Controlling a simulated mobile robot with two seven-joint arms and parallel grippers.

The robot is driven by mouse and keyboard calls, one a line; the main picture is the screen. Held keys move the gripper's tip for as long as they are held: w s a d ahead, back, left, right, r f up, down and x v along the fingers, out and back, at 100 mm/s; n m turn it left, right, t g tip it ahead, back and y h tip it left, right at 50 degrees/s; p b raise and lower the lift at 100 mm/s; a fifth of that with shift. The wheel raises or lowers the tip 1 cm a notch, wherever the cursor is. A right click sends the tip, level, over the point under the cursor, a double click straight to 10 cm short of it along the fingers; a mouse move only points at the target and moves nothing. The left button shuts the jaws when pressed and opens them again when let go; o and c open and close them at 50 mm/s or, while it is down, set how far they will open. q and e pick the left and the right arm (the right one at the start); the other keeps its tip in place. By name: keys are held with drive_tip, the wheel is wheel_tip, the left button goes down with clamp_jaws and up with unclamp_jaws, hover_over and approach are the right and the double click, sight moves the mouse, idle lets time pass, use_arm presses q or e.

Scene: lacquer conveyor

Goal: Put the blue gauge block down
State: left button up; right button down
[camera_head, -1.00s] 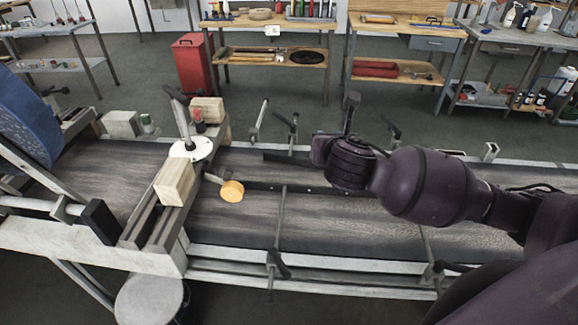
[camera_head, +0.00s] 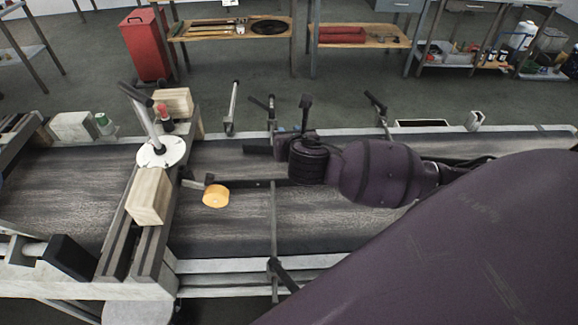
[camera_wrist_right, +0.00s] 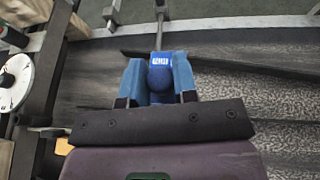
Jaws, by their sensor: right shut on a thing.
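The blue gauge block (camera_wrist_right: 160,76) shows in the right wrist view as a rounded blue piece with a small white-marked label. My right gripper (camera_wrist_right: 158,82) is shut on it, with a blue finger on each side. The dark conveyor belt (camera_wrist_right: 230,95) lies beyond and below. I cannot tell the gap between block and belt. In the head view my right arm reaches in from the right over the belt (camera_head: 230,235). My left gripper is not in view.
Clamps (camera_head: 232,110) and thin rails line the belt. Bare belt lies in front of my wrist.

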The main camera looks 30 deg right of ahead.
wheel_tip(320, 180, down, 11)
drive_tip(key=shift+f, duration=0.1)
idle(0.4)
drive_tip(key=c, duration=0.9)
unclamp_jaws()
drive_tip(key=shift+f, duration=0.1)
drive_tip(key=v, duration=1.2)
drive_tip(key=shift+a, duration=0.1)
